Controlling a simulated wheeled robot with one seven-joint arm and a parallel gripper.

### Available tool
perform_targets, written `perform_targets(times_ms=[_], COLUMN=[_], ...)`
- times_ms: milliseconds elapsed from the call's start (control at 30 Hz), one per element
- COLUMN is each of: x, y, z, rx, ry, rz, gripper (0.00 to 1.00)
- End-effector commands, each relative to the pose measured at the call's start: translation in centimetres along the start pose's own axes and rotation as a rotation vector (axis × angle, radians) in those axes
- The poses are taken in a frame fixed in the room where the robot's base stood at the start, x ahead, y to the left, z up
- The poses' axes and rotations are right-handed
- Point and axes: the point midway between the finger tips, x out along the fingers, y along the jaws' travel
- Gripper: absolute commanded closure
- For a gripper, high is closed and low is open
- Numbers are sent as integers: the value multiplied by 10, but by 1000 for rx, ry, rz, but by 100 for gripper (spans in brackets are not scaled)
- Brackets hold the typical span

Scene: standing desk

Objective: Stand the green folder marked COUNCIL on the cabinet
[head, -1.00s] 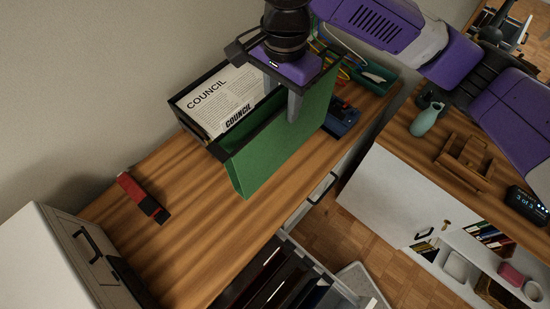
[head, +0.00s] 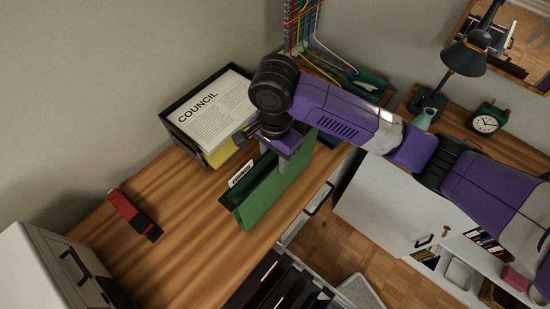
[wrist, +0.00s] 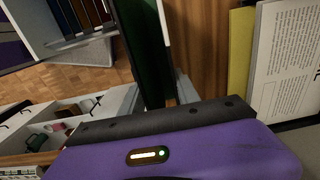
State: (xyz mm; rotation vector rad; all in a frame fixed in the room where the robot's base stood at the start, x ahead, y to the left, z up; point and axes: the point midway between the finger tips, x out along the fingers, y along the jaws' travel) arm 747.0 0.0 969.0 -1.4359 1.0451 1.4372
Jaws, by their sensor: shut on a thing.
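The green folder (head: 278,195) has a white tab marked COUNCIL (head: 241,174). My gripper (head: 280,160) is shut on its upper edge. The folder hangs roughly upright, tilted in the picture, over the wooden desktop beside the paper tray; I cannot tell whether its bottom touches the wood. In the wrist view the folder (wrist: 143,45) shows dark green, close by the fingers. A pale grey cabinet (head: 35,265) with dark handles stands at the lower left. A white low cabinet (head: 385,215) with a wooden top is at the right. Which one the task means is not clear.
A black tray (head: 172,113) holds a COUNCIL paper (head: 215,110) and something yellow. A red and black stapler-like object (head: 133,214) lies on the desktop (head: 190,240). An open drawer of dark files (head: 270,285) is below the front edge. A lamp (head: 470,58) and clock (head: 487,120) stand far right.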

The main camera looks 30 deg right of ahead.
Motion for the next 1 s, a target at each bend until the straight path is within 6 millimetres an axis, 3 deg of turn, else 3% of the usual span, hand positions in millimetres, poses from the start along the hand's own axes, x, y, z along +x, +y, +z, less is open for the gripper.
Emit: perform_targets(times_ms=[467, 500, 600, 1000], x=[10, 10, 10, 5], y=[0, 0, 0, 0], z=[0, 0, 0, -1], rx=[-1, -1, -1, -1], ry=[-1, 0, 0, 2], rz=[0, 0, 0, -1], gripper=[100, 58, 40, 40])
